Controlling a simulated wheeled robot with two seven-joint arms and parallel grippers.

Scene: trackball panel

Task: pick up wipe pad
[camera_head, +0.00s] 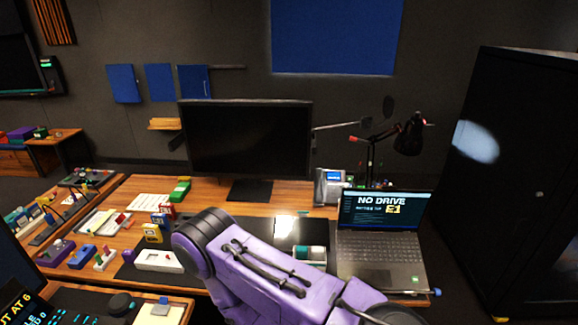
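I cannot pick out the wipe pad for sure. A white and teal item (309,254) lies on the desk just behind my purple arm. My purple arm crosses the bottom middle and hides part of the desk. Neither of my grippers shows, so what they hold cannot be seen.
The wooden desk (212,197) carries a monitor (246,140), an open laptop (378,245), a phone (329,187) and a lamp (408,138). Several small colored devices crowd its left side. A black cabinet (519,170) stands at the right.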

